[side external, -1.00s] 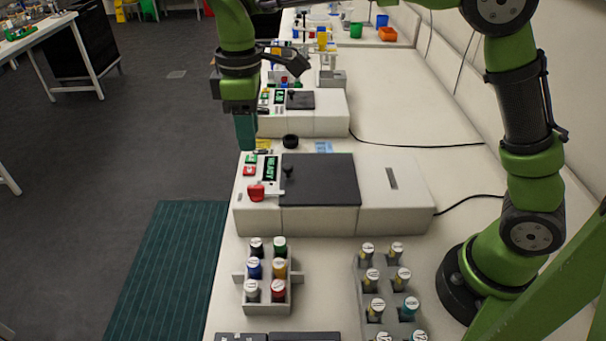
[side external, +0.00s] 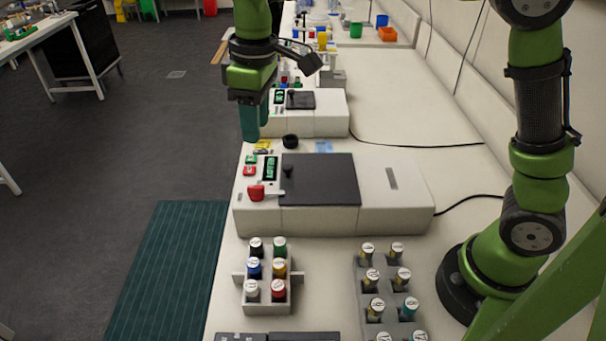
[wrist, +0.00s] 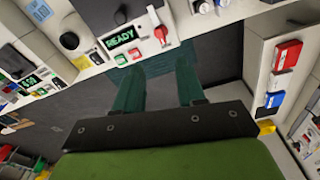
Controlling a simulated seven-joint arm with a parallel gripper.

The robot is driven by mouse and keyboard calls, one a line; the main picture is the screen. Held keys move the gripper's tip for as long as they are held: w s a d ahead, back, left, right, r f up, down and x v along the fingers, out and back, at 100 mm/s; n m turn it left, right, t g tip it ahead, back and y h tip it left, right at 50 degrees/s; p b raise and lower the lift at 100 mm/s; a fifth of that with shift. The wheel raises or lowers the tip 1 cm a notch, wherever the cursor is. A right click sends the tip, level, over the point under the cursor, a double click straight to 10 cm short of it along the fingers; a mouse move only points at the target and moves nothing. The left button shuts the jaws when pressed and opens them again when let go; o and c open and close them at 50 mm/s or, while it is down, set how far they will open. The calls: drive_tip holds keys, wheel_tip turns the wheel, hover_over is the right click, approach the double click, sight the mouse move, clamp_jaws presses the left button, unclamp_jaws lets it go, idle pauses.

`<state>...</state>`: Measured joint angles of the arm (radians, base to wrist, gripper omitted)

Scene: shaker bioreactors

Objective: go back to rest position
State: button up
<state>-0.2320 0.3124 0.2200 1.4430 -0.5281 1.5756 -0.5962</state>
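My gripper (side external: 254,120) is in the air above the left edge of the bench, behind the near shaker bioreactor (side external: 395,205). In the wrist view its two green fingers (wrist: 158,85) stand apart with nothing between them. The near shaker has a dark closed lid (side external: 320,180), a red lever (side external: 257,192), a green and a red button, and a display. The display reads READY in the wrist view (wrist: 120,38). The gripper touches nothing that I can see.
A rack (side external: 268,308) with several coloured-cap vials stands in front of the shaker. A second rack (side external: 363,262) stands to its right. Another shaker (side external: 325,122) sits farther back. A black round cap (side external: 290,141) lies between the shakers. Open floor is at left.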

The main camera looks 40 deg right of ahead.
drive_tip(key=s+d+m+t+y, duration=0.1)
drive_tip(key=s+d+m+t, duration=0.5)
drive_tip(key=s+d+m, duration=0.4)
drive_tip(key=s+d, duration=0.4)
drive_tip(key=s, duration=0.3)
drive_tip(key=shift+m+t+y, duration=0.3)
drive_tip(key=shift+s+d+f, duration=0.1)
